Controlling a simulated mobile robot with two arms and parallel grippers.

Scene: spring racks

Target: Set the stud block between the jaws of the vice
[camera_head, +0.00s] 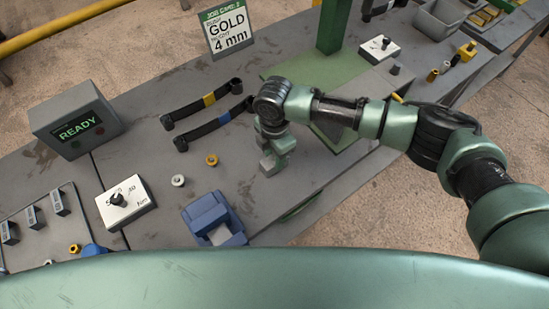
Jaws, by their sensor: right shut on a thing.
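The blue vice (207,211) stands on the workbench near its front edge. A pale grey surface shows between its blue parts. My right gripper (276,157) points down over the bench, to the right of and beyond the vice. It is shut on a small grey block, which I take to be the stud block (268,164). The block's lower end is close to the bench top; I cannot tell whether it touches. Its upper part is hidden by the gripper. My left gripper is not in view.
A gold nut (211,160) and a silver nut (178,180) lie between the block and a white dial box (126,200). Two dark leaf springs (203,105) lie behind. A job card (228,30) reads GOLD 4 mm. A grey READY box (76,120) stands left.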

